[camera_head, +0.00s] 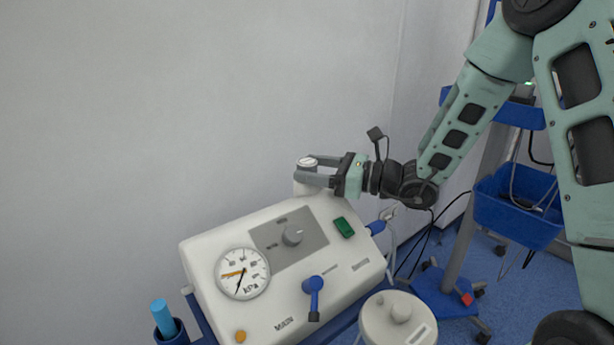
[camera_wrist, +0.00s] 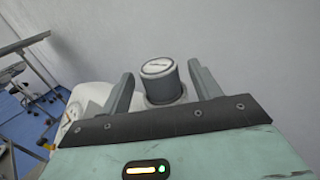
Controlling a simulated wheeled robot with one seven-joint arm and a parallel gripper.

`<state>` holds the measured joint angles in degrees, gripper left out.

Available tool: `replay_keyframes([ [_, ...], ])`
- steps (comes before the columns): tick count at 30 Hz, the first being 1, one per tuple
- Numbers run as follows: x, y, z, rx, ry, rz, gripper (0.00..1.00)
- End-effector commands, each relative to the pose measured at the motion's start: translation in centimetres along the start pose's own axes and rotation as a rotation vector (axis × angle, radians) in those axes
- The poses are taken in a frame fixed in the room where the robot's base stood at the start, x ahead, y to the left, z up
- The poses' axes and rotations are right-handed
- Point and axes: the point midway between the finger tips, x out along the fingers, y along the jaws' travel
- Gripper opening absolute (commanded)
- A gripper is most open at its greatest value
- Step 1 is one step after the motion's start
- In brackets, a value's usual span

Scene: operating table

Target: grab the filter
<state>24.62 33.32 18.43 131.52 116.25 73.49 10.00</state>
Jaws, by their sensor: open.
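The filter appears to be the short upright cylinder (camera_head: 306,164) with a pale round top, at the back top edge of the white suction machine (camera_head: 210,256). In the wrist view the filter (camera_wrist: 160,82) shows a dark grey side and a white labelled top. My gripper (camera_head: 312,172) is open at the filter, with its fingers reaching in from the right. In the wrist view my gripper (camera_wrist: 160,85) has one finger on each side of the filter, with a gap visible on the left. On the right, the finger is close to it, and contact is hard to tell.
A white-lidded canister (camera_head: 398,320) stands at front right. A blue-basket trolley (camera_head: 520,209) stands farther right. A plain wall is behind.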

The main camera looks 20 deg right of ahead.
Motion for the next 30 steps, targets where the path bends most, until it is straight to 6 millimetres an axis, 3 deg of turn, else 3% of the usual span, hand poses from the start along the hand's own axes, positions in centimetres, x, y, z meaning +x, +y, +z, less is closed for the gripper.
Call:
replay_keyframes([
  [4, 1.4, 0.0, 0.0, 0.001, -0.001, 0.001, 0.63],
  [11, 1.6, 0.0, 0.0, 0.001, 0.0, 0.0, 0.63],
  [17, 1.5, 0.0, 0.0, 0.001, 0.0, 0.0, 0.16],
  [26, 1.5, 0.0, 0.2, 0.0, -0.001, 0.0, 0.16],
  [30, 1.5, 0.0, 1.9, -0.003, -0.001, -0.001, 0.16],
])
